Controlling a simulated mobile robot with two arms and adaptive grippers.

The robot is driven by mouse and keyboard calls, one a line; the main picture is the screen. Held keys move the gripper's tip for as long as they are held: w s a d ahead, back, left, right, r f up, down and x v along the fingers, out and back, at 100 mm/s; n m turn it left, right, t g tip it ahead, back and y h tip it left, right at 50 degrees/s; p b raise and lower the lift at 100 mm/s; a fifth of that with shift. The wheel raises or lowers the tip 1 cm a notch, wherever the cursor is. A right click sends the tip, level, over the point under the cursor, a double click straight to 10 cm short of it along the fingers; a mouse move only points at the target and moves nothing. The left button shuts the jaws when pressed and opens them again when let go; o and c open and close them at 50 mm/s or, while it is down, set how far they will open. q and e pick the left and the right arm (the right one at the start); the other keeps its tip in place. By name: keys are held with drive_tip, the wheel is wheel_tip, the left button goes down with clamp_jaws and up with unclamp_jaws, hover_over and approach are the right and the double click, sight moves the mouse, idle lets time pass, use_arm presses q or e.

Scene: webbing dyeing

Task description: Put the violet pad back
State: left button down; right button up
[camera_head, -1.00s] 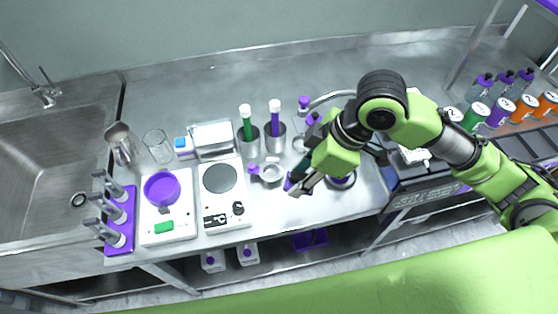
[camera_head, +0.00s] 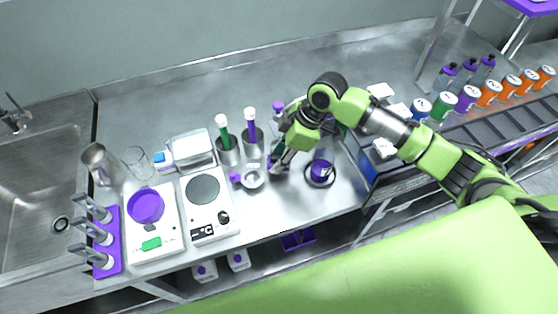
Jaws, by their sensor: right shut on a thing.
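My right gripper (camera_head: 276,166) comes in from the right and points down over the middle of the bench. It is shut on a small violet thing at its fingertips, which I take to be the violet pad (camera_head: 271,164). The fingers hide much of it, so its shape and whether it touches the bench cannot be told. A small white-and-silver dish (camera_head: 253,179) with a violet part is just left of the fingertips. A violet can (camera_head: 321,171) stands in a dark round holder to the right. My left gripper is not in view.
Two metal cups (camera_head: 229,150) with green and violet tubes stand behind left. A hot plate (camera_head: 206,200) and a scale (camera_head: 155,235) with a violet bowl (camera_head: 146,206) are further left. Several coloured cans (camera_head: 468,98) line the right. The bench's back strip is clear.

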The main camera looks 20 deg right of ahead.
drive_tip(key=f+p, duration=0.1)
drive_tip(key=f, duration=0.2)
drive_tip(key=shift+w+p, duration=0.2)
drive_tip(key=shift+p, duration=0.1)
drive_tip(key=shift+f, duration=0.3)
drive_tip(key=shift+f, duration=0.15)
drive_tip(key=o, duration=1)
drive_tip(key=shift+c, duration=0.2)
